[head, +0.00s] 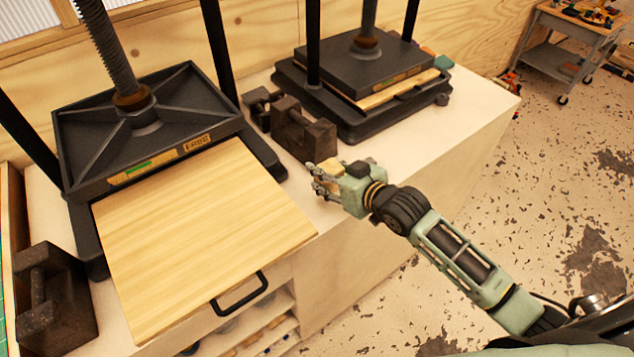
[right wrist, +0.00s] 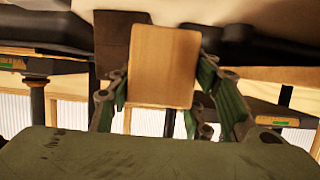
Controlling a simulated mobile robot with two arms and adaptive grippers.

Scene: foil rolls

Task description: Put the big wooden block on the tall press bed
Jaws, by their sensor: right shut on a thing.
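My right gripper (head: 325,180) is shut on a wooden block (right wrist: 165,66), which fills the space between its fingers in the right wrist view. In the head view the gripper mostly hides the block, above the bench edge between two presses. The left press (head: 140,115) has a dark plate on a thick screw, with a pale wooden bed (head: 205,235) pulled out in front by a black handle (head: 240,292). The bed's visible top is bare. The right press (head: 365,80) has its bed pushed in. I cannot tell which press is the tall one. My left gripper is not in view.
Dark iron weights (head: 303,132) stand on the bench (head: 335,215) between the presses, just behind my right gripper. Another weight (head: 55,300) stands left of the pulled-out bed. A tool cart (head: 580,38) stands at the far right. The floor (head: 540,190) in front is open.

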